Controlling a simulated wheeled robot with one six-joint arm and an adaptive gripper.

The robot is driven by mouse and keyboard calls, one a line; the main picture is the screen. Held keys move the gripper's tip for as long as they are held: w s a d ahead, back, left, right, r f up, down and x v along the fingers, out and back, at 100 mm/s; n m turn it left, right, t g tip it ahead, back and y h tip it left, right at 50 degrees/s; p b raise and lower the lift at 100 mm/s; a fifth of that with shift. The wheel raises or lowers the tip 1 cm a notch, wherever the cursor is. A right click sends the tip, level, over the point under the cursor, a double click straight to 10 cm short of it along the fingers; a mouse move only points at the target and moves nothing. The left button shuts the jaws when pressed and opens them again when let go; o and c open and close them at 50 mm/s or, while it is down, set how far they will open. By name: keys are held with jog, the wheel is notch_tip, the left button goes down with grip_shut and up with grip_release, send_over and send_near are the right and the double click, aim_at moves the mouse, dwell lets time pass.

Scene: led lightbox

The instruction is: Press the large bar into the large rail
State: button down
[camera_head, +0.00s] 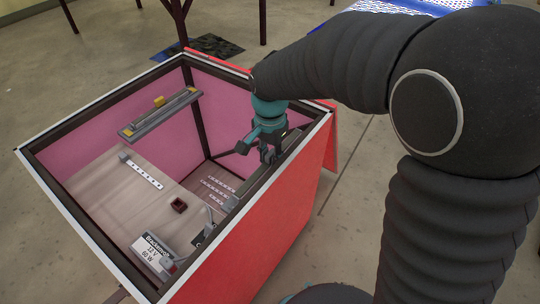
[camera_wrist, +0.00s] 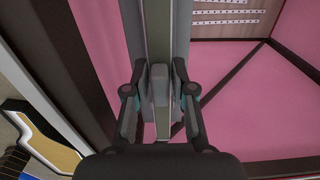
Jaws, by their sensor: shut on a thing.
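My gripper (camera_head: 268,150) is at the inner side of the box's right wall. In the wrist view its two fingers (camera_wrist: 159,90) are closed on a grey block on a long grey bar, which I take as the large bar (camera_wrist: 158,30). The bar runs along the wall, and its grey length shows beside my gripper in the head view (camera_head: 238,190). I cannot tell the large rail apart from the bar here, nor whether the bar is seated in it. Another grey rail-like piece (camera_head: 160,115) with yellow parts is on the back left wall.
The open box has a dark and white rim (camera_head: 85,107) and pink inner walls. The middle floor is partly clear.

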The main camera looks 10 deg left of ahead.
jog(key=shift+f+b, duration=0.75)
jog(key=shift+f, duration=0.65)
jog(key=c, duration=0.9)
grip_release()
jog(key=shift+r+p, duration=3.1)
jog(key=shift+r, duration=0.95)
